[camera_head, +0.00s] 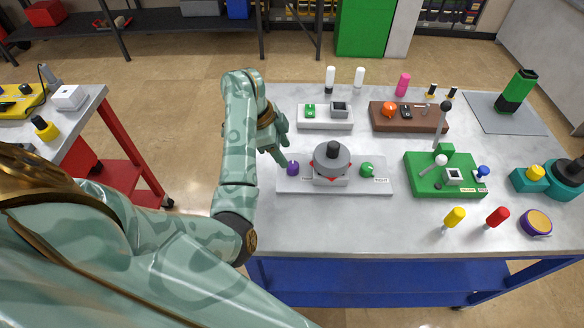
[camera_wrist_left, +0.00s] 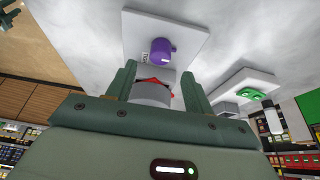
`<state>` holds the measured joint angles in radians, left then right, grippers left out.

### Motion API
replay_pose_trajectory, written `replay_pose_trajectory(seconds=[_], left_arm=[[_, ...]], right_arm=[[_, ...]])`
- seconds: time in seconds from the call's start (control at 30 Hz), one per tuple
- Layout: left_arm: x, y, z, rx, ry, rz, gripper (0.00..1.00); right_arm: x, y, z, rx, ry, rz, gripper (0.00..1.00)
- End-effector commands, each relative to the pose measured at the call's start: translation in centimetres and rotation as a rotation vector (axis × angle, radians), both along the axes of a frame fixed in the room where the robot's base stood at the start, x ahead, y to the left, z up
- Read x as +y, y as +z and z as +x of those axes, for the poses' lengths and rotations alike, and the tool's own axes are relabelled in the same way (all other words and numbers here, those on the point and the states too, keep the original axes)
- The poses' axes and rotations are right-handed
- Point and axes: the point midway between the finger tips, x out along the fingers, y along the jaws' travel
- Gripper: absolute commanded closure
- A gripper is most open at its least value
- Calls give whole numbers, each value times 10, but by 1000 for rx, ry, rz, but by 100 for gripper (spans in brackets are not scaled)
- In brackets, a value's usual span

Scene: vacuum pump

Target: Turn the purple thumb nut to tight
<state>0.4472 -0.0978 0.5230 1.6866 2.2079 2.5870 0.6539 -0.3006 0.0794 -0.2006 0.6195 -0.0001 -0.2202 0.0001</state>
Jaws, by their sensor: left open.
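The purple thumb nut (camera_head: 292,168) sits at the left end of a light grey base plate (camera_head: 283,186). In the left wrist view the purple thumb nut (camera_wrist_left: 162,51) shows beyond the fingertips, with a small label beside it. A round grey pump body (camera_head: 331,162) with a dark knob and red parts stands mid-plate. A green thumb nut (camera_head: 367,170) is at the plate's right end. My left gripper (camera_head: 279,152) is open, pointing down, just above and left of the purple nut.
Behind the plate are a white block (camera_head: 325,122) and a brown block (camera_head: 405,124) with small parts. A green board (camera_head: 430,183) with an upright lever is to the right. Yellow and red-handled pieces stand near the front edge. The table front before the plate is bare.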

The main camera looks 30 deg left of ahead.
Motion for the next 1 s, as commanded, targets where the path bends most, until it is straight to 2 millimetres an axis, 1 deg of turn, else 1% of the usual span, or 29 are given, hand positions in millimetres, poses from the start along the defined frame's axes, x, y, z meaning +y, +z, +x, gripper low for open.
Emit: replay_pose_trajectory(seconds=[0.03, 0.1, 0.23, 0.4, 0.67, 0.7, 0.77, 0.8, 0.83, 1.0], left_arm=[[-5, -16, 2, 2, -2, -5, 48], [-9, -28, 5, 2, -1, -2, 48], [-15, -43, 9, 2, -2, -2, 48], [-18, -51, 11, -1, -1, 2, 48], [-18, -51, 11, -1, -1, 1, 48], [-18, -51, 11, -1, -1, 1, 59], [-18, -51, 11, -1, -1, 1, 76], [-18, -51, 11, -1, -1, 1, 87], [-18, -51, 11, -1, -1, 2, 93], [-18, -51, 11, 0, -3, 1, 93]], right_arm=[[-1, -10, -2, 4, 0, -1, 64], [-1, -15, -2, 6, -1, -1, 64], [-1, -22, -3, 8, -1, -2, 64], [-1, -24, -4, 9, -1, -2, 64], [-1, -24, -3, 8, -1, -2, 64], [-1, -24, -3, 8, -1, -2, 64], [-1, -24, -3, 8, -1, -2, 64], [-1, -24, -3, 8, -1, -2, 64], [-1, -24, -3, 8, -1, -2, 64], [-1, -24, -3, 8, -1, -2, 64]])
